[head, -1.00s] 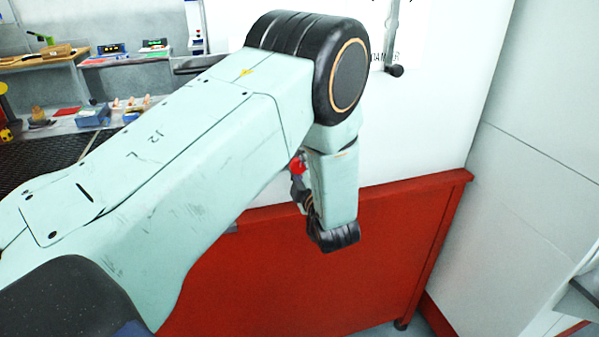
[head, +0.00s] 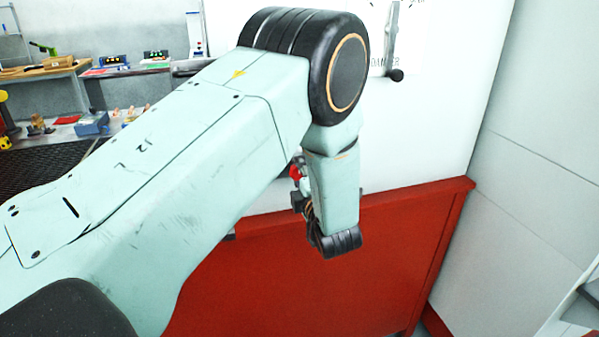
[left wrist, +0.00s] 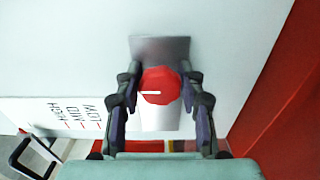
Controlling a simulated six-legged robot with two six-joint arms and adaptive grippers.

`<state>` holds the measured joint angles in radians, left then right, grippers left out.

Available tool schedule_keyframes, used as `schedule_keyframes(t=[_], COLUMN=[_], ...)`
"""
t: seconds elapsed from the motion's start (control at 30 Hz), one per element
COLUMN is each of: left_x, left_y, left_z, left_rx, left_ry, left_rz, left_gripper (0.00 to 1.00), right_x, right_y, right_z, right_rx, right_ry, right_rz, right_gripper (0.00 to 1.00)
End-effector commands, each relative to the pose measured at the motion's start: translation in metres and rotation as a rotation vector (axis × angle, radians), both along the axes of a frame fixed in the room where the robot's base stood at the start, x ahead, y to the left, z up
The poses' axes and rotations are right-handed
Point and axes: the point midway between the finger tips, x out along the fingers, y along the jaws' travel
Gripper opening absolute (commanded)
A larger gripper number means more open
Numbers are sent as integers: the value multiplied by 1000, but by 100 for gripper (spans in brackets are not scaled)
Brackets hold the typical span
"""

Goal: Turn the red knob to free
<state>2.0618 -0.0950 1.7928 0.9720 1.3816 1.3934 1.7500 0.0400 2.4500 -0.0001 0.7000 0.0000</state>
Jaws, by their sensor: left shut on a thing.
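The red knob (left wrist: 160,86) sits on a grey plate (left wrist: 160,47) on the white wall in the left wrist view. Its white pointer line points to the left of that picture. My left gripper (left wrist: 160,80) is shut on the knob, with one dark finger on each side. In the head view a small part of the red knob (head: 295,173) shows beside my left forearm; most of it and the fingertips are hidden there. The knob's position markings cannot be read. My right gripper is in neither view.
A grey lever with a black ball (head: 395,75) hangs on the white panel (head: 440,110). A red cabinet (head: 390,270) stands below. A label reading HIGH, MID, LOW (left wrist: 75,117) is beside the knob. Benches with small items (head: 40,70) stand at far left.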

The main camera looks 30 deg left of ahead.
Motion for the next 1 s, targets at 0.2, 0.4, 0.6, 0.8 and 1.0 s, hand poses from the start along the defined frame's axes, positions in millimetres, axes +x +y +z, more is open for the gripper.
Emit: schedule_keyframes(t=[0.2, 0.4, 0.6, 0.8, 1.0], left_x=[-1, -1, 0, -7, -26], left_y=[0, 0, 0, -9, -33], left_z=[-2, -1, -1, -1, 0], left_rx=[-2, 0, -1, 1, 3], left_ry=[4, 3, 2, 4, 4], left_rz=[2, 1, 1, -2, -5], left_gripper=[49, 63, 63, 63, 63], right_x=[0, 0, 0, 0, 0], right_y=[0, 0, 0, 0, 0], right_z=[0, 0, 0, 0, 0], right_rx=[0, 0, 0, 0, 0], right_ry=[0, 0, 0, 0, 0], right_rz=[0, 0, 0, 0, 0], right_gripper=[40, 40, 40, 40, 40])
